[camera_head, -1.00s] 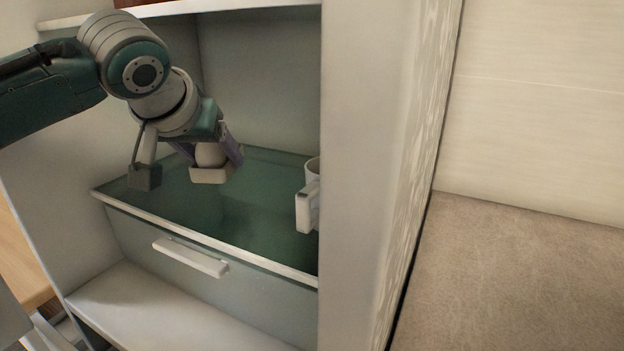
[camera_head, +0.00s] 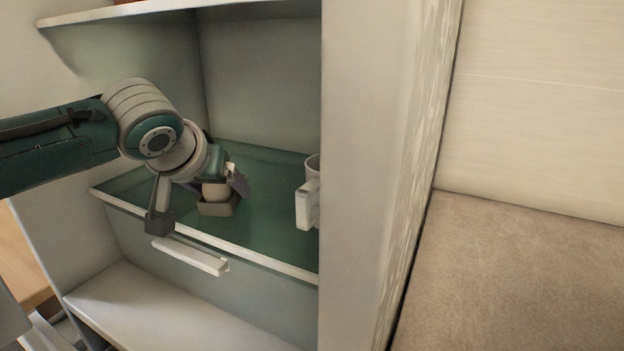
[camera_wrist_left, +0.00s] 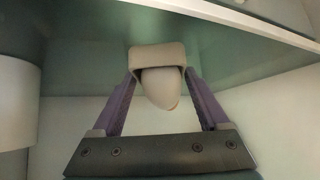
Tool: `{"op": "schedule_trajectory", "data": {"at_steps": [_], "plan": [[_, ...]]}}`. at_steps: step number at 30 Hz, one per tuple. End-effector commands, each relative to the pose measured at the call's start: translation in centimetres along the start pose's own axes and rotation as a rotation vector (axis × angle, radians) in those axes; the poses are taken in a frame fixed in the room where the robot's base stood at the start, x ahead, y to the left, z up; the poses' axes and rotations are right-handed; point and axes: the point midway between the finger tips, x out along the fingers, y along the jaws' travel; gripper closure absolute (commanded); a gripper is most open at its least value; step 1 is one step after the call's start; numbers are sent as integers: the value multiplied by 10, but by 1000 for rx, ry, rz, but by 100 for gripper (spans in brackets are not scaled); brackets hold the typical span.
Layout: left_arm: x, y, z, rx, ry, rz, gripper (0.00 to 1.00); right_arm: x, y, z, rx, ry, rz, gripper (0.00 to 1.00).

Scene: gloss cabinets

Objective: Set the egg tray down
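The egg tray (camera_head: 217,208) is a small beige holder with a pale egg (camera_head: 215,191) in it. My left gripper (camera_head: 222,188) has come in from the left, over the green glass shelf (camera_head: 262,215). In the left wrist view its two purple fingers (camera_wrist_left: 160,85) are on either side of the tray (camera_wrist_left: 157,54) and appear to press its sides. The egg (camera_wrist_left: 161,88) shows there too. The tray is level and at or very close to the glass; I cannot tell whether it touches. My right gripper is out of view.
A white mug (camera_head: 309,200) stands on the glass to the right, partly hidden by the cabinet's side panel (camera_head: 365,170). The shelf has a pale front edge (camera_head: 255,260). A white handle (camera_head: 190,256) is below it. Glass between tray and mug is clear.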

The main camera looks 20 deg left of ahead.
Motion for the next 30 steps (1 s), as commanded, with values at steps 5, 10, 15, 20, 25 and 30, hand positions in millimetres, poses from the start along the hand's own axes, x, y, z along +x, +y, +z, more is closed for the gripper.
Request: {"op": "schedule_trajectory", "data": {"at_steps": [5, 10, 15, 20, 25, 30], "plan": [[0, 0, 0, 0, 0, 0, 3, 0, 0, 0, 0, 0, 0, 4], [0, 0, 0, 0, 0, 0, 3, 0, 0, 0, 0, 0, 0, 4], [-5, 0, -1, 1, 0, 0, 3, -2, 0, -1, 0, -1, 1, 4], [-25, 0, -2, 2, 0, 1, 3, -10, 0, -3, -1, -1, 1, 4], [-58, 0, -3, 2, 1, 2, 3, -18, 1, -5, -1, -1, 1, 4], [-89, 0, -2, 2, 2, 2, 3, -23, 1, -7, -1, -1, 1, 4]]}}
